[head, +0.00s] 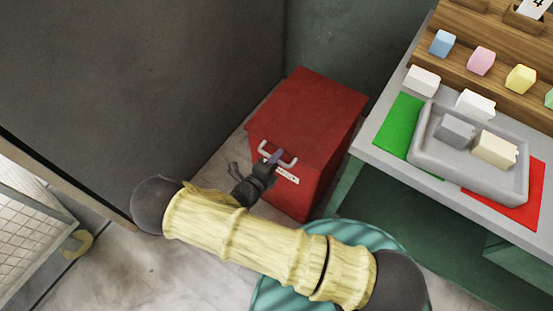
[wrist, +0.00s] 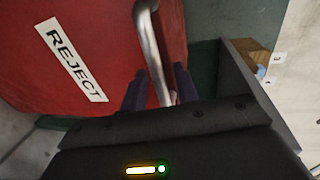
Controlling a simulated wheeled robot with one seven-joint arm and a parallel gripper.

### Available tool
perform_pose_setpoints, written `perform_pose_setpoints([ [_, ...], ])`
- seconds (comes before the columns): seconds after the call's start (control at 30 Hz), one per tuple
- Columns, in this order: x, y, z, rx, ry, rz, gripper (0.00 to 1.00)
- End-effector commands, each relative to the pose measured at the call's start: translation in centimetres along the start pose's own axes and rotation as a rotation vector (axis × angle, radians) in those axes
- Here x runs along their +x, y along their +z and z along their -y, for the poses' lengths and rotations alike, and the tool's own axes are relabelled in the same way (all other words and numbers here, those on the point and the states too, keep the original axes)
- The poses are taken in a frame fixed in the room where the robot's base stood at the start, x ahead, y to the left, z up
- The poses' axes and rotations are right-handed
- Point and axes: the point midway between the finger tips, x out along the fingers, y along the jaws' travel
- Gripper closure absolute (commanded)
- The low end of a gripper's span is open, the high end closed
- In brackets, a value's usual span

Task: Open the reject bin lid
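The red reject bin (head: 305,125) stands on the floor against the wall, its lid lying flat and closed. A pale metal handle (head: 291,163) is at the lid's front edge, above a white label. In the wrist view the handle (wrist: 148,30) runs down between the two dark purple fingers of my gripper (wrist: 160,85), close to both. Whether they press on it I cannot tell. The REJECT label (wrist: 70,62) shows at left there. In the head view my gripper (head: 274,157) is at the handle, its fingers covering the handle's middle.
A table at right bears a grey tray (head: 428,158) with foam blocks, a green mat (head: 399,122) and a red mat (head: 535,200). A wooden rack with coloured blocks stands behind. A dark panel (head: 130,80) is close on the bin's left. A wire cage (head: 25,235) is at lower left.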

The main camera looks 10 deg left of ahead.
Motion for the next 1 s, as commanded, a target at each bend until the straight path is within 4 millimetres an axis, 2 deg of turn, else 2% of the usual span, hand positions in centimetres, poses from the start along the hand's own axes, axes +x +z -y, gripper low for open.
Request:
perform_pose_setpoints([
  [0.27,0.2,0.0,0.0,0.0,0.0,0.0,0.7],
  [0.43,0.2,0.0,0.0,0.0,0.0,0.0,0.99],
  [0.77,0.1,0.0,0.1,-0.001,0.003,0.002,1.0],
  [1.0,-0.6,0.3,1.3,-0.003,0.026,0.012,1.0],
])
